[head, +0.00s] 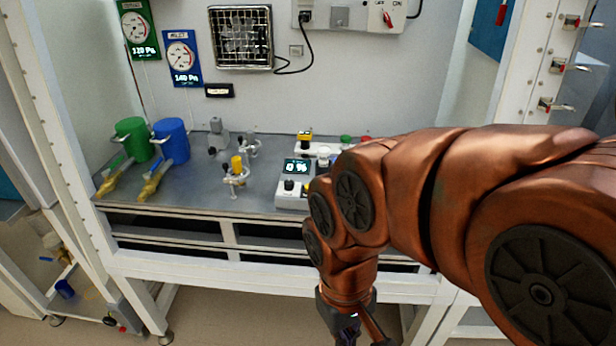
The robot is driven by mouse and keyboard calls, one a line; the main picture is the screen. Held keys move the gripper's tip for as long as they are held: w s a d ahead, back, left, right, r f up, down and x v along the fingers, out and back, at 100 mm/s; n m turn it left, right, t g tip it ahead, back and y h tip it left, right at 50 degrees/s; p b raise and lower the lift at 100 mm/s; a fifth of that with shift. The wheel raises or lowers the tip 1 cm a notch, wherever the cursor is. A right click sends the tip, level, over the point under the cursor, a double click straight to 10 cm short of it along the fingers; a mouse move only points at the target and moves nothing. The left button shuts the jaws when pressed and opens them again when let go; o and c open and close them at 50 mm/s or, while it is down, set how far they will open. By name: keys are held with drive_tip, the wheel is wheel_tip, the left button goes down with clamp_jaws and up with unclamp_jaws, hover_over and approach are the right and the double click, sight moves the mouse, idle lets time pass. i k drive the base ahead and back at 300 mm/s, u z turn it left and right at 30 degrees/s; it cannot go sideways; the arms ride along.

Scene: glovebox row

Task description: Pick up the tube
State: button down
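I cannot make out a tube for certain in the head view. Small lab items stand on the grey bench (205,190), among them a clamp-like stand with a yellow part (237,172) and a device with a lit display (297,168). My gripper (352,335) hangs at the bottom edge, in front of and below the bench front. Its fingertips are cut off by the frame, so its opening and anything in it are hidden. My copper-coloured arm covers the right part of the bench.
A green cylinder (131,138) and a blue cylinder (171,140) with yellowish fittings stand at the bench's left. White frame posts (62,150) and a front rail (200,272) border the bay. Gauges (182,58) and a fan grille (241,37) are on the back wall.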

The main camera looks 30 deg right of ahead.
sight(323, 153)
drive_tip(key=k, duration=0.5)
drive_tip(key=u, duration=1.45)
drive_tip(key=i, duration=0.8)
drive_tip(key=z, duration=1.75)
